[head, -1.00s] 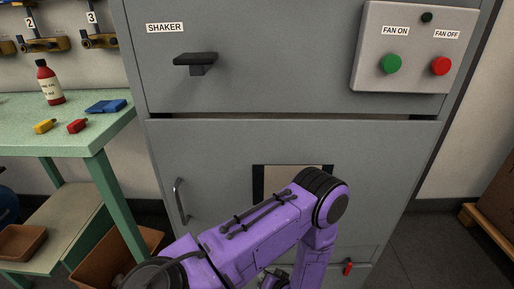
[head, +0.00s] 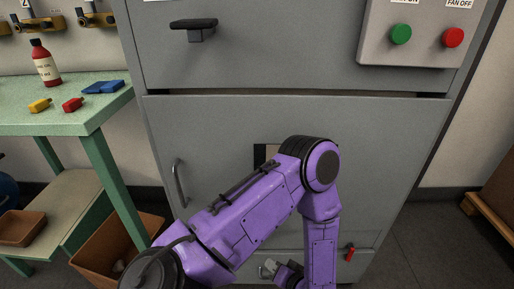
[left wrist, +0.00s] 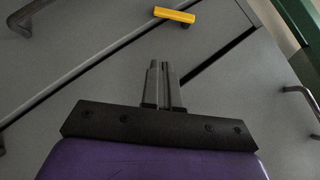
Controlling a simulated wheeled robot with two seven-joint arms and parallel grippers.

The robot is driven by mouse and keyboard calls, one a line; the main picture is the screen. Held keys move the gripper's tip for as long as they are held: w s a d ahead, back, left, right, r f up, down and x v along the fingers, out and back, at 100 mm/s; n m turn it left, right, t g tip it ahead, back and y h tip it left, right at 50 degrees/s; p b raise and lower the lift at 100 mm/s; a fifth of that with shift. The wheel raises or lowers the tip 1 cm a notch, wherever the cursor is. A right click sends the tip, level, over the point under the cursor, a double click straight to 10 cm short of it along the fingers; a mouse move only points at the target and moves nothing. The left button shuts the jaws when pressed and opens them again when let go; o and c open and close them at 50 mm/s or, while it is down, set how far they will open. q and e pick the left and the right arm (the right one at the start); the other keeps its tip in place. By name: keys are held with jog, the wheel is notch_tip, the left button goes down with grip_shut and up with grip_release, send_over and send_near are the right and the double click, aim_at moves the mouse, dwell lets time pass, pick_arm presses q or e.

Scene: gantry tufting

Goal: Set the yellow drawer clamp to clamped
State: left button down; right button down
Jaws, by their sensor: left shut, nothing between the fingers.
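The yellow clamp handle (left wrist: 174,15) shows at the top of the left wrist view, a short yellow bar lying on the grey cabinet front close to a dark seam. I cannot make out its bracket. In the head view I do not see this clamp; my purple arm covers part of the lower front. My left gripper (left wrist: 160,68) is shut and empty, its two dark fingers together, with the yellow handle beyond the fingertips and apart from them. My right gripper is not in view.
A red handle (head: 350,254) is at the lower right of the cabinet (head: 400,140). A door handle (head: 179,184) is at left, under a black handle (head: 194,24). The fan panel (head: 428,45) is upper right. A green bench (head: 50,118) and brown bin (head: 105,258) stand left.

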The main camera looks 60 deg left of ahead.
pick_arm(q)
jog(key=shift+r, duration=0.2)
